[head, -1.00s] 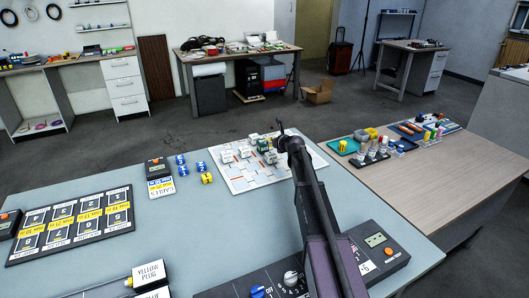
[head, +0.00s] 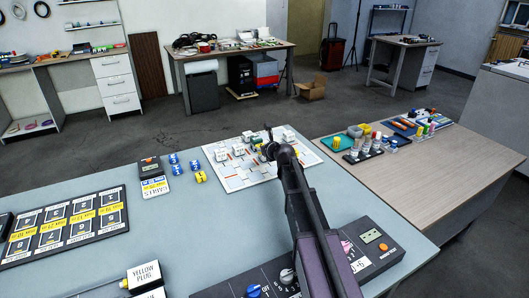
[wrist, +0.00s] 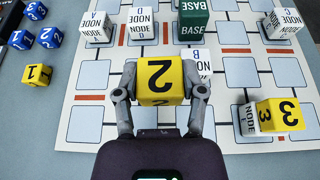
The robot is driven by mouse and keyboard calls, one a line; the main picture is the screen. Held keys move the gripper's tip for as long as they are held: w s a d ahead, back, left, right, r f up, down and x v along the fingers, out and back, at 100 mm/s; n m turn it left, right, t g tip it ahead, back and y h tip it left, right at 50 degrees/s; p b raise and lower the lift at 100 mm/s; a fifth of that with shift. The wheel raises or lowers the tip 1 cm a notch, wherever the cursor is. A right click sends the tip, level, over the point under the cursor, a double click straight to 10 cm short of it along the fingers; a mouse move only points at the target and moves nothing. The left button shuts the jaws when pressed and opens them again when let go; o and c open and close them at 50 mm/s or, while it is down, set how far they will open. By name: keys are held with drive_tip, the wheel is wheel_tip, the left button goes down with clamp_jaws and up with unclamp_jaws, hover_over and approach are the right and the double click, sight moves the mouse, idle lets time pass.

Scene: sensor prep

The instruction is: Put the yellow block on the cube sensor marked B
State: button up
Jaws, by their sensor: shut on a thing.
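My gripper (wrist: 160,103) is shut on a yellow block marked 2 (wrist: 159,76), which it holds by two opposite sides above the white board. The cube sensor marked B (wrist: 203,64) is a white cube, partly hidden just behind and to the right of the held block. I cannot tell how high the block is above the board. In the head view my gripper (head: 268,150) is over the board, and the arm hides the block. Another yellow block marked 3 (wrist: 280,114) sits on a white node cube (wrist: 249,119) at the right.
A green base cube (wrist: 193,22) stands beyond B. White node cubes A (wrist: 96,28), D (wrist: 141,24) and C (wrist: 283,23) stand on the board (wrist: 95,123). A yellow block marked 1 (wrist: 37,75) and several blue blocks (wrist: 48,38) lie left of the board.

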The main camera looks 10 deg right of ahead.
drive_tip(key=s+a, duration=0.2)
drive_tip(key=s, duration=0.5)
drive_tip(key=shift+s+r, duration=0.15)
drive_tip(key=shift+s, duration=0.25)
drive_tip(key=w+d, duration=0.1)
drive_tip(key=w, duration=0.4)
drive_tip(key=w+d+f+b, duration=0.1)
drive_tip(key=w+d, duration=0.1)
drive_tip(key=w, duration=0.3)
drive_tip(key=w+d, duration=0.2)
drive_tip(key=w, duration=0.3)
drive_tip(key=shift+w+f, duration=0.15)
drive_tip(key=shift+f, duration=0.1)
drive_tip(key=shift+f+b, duration=0.1)
drive_tip(key=shift+b, duration=0.2)
drive_tip(key=shift+f+b, duration=1.65)
drive_tip(key=shift+f, duration=0.05)
drive_tip(key=shift+f, duration=0.1)
drive_tip(key=o, duration=1)
